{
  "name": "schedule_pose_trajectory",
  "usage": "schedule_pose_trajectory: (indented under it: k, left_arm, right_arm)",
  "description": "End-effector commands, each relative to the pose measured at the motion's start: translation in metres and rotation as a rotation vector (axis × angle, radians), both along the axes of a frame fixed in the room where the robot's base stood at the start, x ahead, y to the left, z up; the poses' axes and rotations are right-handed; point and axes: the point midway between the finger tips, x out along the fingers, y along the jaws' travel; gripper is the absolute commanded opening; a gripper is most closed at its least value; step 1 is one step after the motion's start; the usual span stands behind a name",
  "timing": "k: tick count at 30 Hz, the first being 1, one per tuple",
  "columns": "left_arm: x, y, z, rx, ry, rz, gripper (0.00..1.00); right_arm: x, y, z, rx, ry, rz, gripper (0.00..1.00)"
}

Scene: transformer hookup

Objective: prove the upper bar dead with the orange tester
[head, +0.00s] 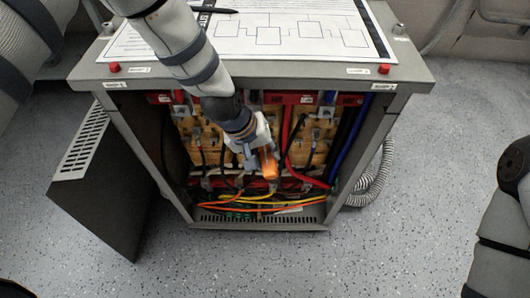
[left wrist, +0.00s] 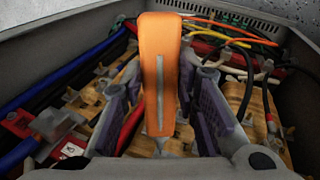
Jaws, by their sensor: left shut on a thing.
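The orange tester (head: 268,167) is held by my left gripper (head: 257,160) inside the open front of the grey cabinet. In the left wrist view the tester (left wrist: 161,55) stands between the two purple-padded fingers of the left gripper (left wrist: 158,95), which are shut on it. The red upper bar (head: 290,98) runs across the top of the cabinet opening, partly hidden by my left arm. The tester shows below that bar in the head view. Its tip points into the cabinet in the wrist view, and I cannot tell whether it touches anything. My right gripper is out of view.
The grey cabinet (head: 418,76) has a paper diagram (head: 330,45) and a black pen (head: 213,10) on top. Red, black and blue cables hang inside, and orange and yellow cables (head: 225,204) lie low. A dark panel (head: 105,200) leans at the left. The floor in front is clear.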

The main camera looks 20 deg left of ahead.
Motion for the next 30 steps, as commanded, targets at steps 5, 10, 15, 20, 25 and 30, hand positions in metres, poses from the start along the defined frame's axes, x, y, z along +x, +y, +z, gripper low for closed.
schedule_pose_trajectory:
  k: [5,10,15,20,25,30]
  left_arm:
    - [0.001,0.000,0.001,0.000,-0.003,0.001,0.00]
    - [0.002,0.000,0.001,-0.001,-0.003,0.001,0.00]
    - [-0.010,-0.003,0.004,0.000,-0.004,-0.001,0.00]
    - [-0.026,-0.008,0.005,0.000,-0.006,0.000,0.00]
    - [-0.042,-0.013,0.005,0.000,-0.007,0.000,0.00]
    - [-0.059,-0.018,0.004,0.000,-0.006,0.000,0.00]
  right_arm:
    - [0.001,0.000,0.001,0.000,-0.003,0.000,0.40]
    - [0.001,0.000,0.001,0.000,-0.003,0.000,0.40]
    - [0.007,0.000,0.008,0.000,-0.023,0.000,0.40]
    - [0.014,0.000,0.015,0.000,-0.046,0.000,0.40]
    - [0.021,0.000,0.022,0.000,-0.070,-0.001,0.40]
    - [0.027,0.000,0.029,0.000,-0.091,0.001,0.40]
